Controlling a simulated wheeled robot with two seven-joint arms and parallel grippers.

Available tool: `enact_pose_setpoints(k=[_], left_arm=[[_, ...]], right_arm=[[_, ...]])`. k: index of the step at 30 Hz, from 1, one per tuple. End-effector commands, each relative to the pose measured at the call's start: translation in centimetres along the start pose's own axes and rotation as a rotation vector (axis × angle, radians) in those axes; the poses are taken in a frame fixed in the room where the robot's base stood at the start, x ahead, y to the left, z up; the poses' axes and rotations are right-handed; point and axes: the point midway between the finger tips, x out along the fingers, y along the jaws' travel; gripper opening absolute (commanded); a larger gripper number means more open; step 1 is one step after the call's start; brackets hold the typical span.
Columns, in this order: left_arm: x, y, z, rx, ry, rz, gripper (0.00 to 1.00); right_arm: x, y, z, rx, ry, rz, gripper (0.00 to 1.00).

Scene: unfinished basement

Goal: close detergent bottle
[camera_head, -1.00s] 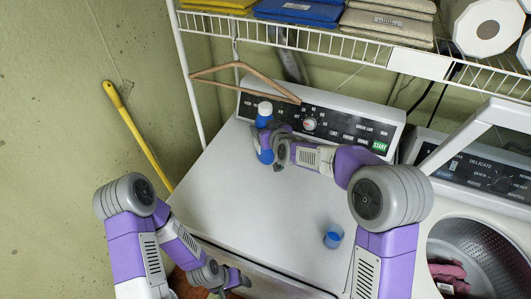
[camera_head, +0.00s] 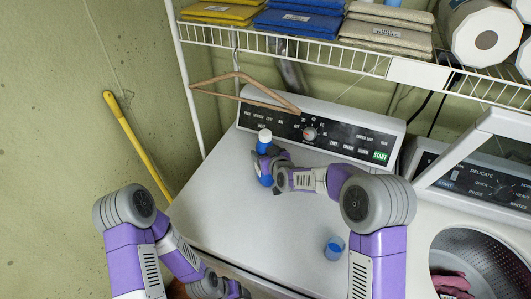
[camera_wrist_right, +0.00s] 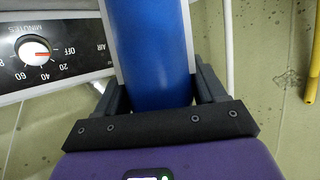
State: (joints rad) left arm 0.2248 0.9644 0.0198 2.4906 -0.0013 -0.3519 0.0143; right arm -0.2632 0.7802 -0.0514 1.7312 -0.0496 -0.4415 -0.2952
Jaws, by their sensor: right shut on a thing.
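A blue detergent bottle (camera_head: 265,181) with a white top stands roughly upright over the left part of the white machine's top (camera_head: 230,210). My right gripper (camera_head: 268,163) is shut around its middle. The right wrist view shows the blue bottle body (camera_wrist_right: 150,50) between the two fingers. I cannot tell whether the bottle's base touches the surface. A small blue cup-like cap (camera_head: 334,248) sits apart on the machine's top, nearer the front and to the right. My left gripper (camera_head: 236,290) is low at the bottom edge, in front of the machine; its fingers are unclear.
A control panel (camera_head: 330,133) runs along the machine's back. A wire shelf (camera_head: 300,46) with folded cloths and paper rolls hangs above, and a wooden hanger (camera_head: 225,77) hangs from it. An open washer (camera_head: 480,250) stands at right. The middle of the top is clear.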

Motion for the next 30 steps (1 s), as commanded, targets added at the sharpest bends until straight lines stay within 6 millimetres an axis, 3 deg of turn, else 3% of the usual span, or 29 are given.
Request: enact_pose_setpoints(k=[8, 9, 14, 26, 30], left_arm=[[0.4, -0.1, 0.0, 0.000, 0.000, 0.000, 0.70], [0.4, -0.2, 0.0, 0.000, 0.000, 0.000, 0.70], [0.3, -0.1, 0.0, 0.000, 0.000, 0.000, 0.70], [-0.3, 0.1, 0.0, 0.000, 0.000, 0.000, 0.70], [0.1, 0.0, 0.0, 0.000, 0.000, 0.000, 0.70]], right_arm=[[0.1, 0.0, 0.0, 0.000, 0.006, 0.000, 0.00], [0.1, 0.0, 0.2, 0.000, 0.000, 0.000, 0.71], [0.1, 0.0, 0.1, 0.000, 0.000, 0.000, 0.95], [-0.1, 0.0, -0.3, 0.000, 0.000, 0.000, 0.95], [-2.1, 0.0, -0.2, 0.000, 0.001, 0.000, 0.95]])
